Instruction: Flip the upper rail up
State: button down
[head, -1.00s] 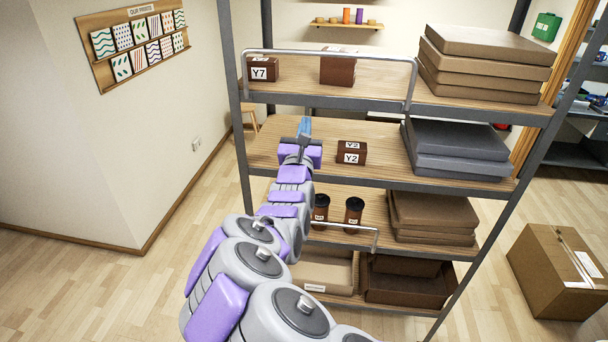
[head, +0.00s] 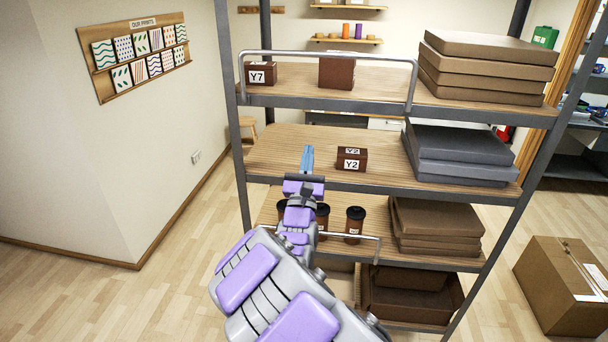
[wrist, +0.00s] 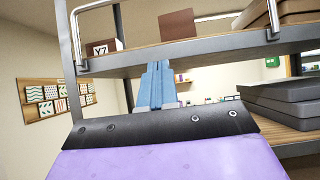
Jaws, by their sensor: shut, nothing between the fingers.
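The upper rail (head: 330,53) is a grey metal bar bent down at both ends. It stands upright along the front of the top shelf (head: 385,85), its bar above the boxes' front. In the wrist view its left leg (wrist: 75,38) and right leg (wrist: 272,15) show, and the bar's middle is out of frame. My gripper (head: 307,152) has blue fingers, shut and empty. It is in front of the middle shelf, below the rail and apart from it. In the wrist view the fingers (wrist: 157,68) point up toward the top shelf's front edge.
A Y7 box (head: 261,73) and a brown box (head: 336,70) sit behind the rail. A Y2 box (head: 352,160) is right of my gripper. A lower rail (head: 378,250) fronts the cup shelf. Flat boxes (head: 480,70) fill the right side.

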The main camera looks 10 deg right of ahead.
jog(key=s+d+r+m+g+h+b, duration=0.2)
jog(key=s+d+m+g+h+b, duration=0.1)
jog(key=s+d+m+g+h, duration=1.1)
jog(key=s+d+f+m+g+y+b, duration=0.1)
jog(key=s+d+f+m+g, duration=0.2)
jog(key=s+d+m+g, duration=0.45)
jog(key=s+d+f+m+g+y+b, duration=0.1)
jog(key=s+d+f+m+g+b, duration=0.25)
jog(key=s, duration=0.75)
jog(key=s+a+f+m+g+y+b, duration=0.25)
jog(key=s+f+m+g+y, duration=0.2)
jog(key=s+f+y, duration=0.75)
jog(key=s+a+f+m+t+y+b, duration=0.1)
jog(key=s+a+f+t+y, duration=0.1)
jog(key=a, duration=0.8)
jog(key=s+a+f+m+t+y+b, duration=0.1)
jog(key=s+a+f+y, duration=0.3)
jog(key=a+f, duration=0.4)
jog(key=shift+a+f+m+t+y, duration=0.2)
jog(key=shift+a+m+t+y, duration=0.2)
jog(key=shift+a+y, duration=0.6)
